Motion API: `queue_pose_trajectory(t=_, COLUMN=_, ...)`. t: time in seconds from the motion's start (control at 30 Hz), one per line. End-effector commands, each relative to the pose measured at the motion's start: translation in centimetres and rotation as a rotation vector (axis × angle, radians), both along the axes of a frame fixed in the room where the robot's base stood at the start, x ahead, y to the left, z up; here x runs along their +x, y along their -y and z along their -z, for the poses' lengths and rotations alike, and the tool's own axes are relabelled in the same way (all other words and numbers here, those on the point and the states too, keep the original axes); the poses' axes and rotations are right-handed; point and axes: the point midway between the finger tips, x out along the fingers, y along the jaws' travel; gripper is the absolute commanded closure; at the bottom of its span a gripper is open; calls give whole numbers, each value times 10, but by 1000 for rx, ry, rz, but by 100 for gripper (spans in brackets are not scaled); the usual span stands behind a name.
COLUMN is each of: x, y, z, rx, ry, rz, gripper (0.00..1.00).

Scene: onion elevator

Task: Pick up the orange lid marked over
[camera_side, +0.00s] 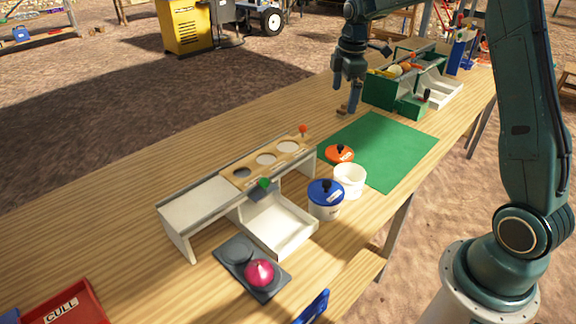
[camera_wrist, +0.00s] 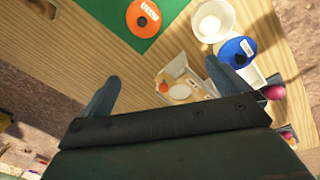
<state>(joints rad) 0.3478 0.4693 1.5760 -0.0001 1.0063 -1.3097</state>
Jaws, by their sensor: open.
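The orange lid (camera_side: 340,154) with a dark knob lies at the near left edge of the green mat (camera_side: 385,150), beside an open white tub (camera_side: 349,181). In the wrist view the orange lid (camera_wrist: 144,19) shows at the top with a white label, its lettering too small to read surely. A blue lid (camera_side: 326,190) sits on another white tub. My gripper (camera_side: 348,108) is open and empty, above the table beyond the mat, well apart from the orange lid. Its two fingers (camera_wrist: 163,85) frame bare table and the white stand in the wrist view.
A white stand with a wooden board of round holes (camera_side: 267,159) is left of the tubs. A pink onion (camera_side: 260,273) sits on a dark tray. A green crate (camera_side: 390,92) stands at the back right. A red CULL tray (camera_side: 66,305) is at the front left.

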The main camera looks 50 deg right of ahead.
Motion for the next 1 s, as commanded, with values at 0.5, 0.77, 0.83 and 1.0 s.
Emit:
queue_pose_trajectory(t=0.5, x=32, y=57, z=82, rx=21, ry=-87, rz=-211, gripper=0)
queue_pose_trajectory(t=0.77, x=32, y=58, z=85, rx=22, ry=-89, rz=-217, gripper=0)
queue_pose_trajectory(t=0.83, x=32, y=57, z=89, rx=22, ry=-89, rz=-217, gripper=0)
queue_pose_trajectory(t=1.0, x=32, y=57, z=105, rx=23, ry=-90, rz=-216, gripper=0)
